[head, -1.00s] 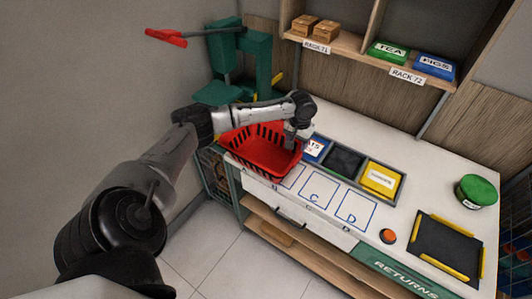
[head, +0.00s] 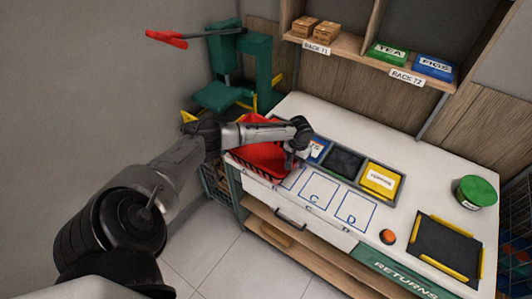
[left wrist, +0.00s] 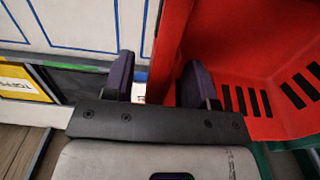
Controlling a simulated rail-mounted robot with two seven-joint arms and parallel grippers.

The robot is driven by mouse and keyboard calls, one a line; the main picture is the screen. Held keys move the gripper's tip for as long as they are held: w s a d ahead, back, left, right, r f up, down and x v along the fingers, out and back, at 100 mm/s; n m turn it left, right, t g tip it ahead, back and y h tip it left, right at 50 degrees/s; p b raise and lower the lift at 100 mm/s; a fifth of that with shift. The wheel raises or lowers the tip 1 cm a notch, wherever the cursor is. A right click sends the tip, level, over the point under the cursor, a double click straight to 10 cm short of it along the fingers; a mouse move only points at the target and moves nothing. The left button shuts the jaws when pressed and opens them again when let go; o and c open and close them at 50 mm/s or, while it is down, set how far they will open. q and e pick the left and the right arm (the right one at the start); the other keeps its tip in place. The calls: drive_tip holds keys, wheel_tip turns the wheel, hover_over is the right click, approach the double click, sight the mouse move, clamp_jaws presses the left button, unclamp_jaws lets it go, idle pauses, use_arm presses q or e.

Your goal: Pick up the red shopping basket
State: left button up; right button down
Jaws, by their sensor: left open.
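The red shopping basket (head: 262,158) stands at the left end of the white counter, with my left forearm crossing in front of part of it. My left gripper (head: 291,159) is at the basket's right side, low by its rim. In the left wrist view the basket (left wrist: 240,50) fills the right half, with dark slots in its wall. The open fingers of the left gripper (left wrist: 160,80) straddle the basket's red side wall, one finger on each side, with gaps showing. My right gripper is in neither view.
Blue, black and yellow bins (head: 381,179) sit right of the basket. Outlined squares (head: 318,190) mark the counter front. A green tub (head: 476,192), an orange button (head: 388,236) and a dark tray (head: 447,247) are further right. A green stand (head: 250,70) is behind.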

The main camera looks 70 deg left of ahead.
use_arm(q)
drive_tip(key=shift+c, duration=0.5)
clamp_jaws()
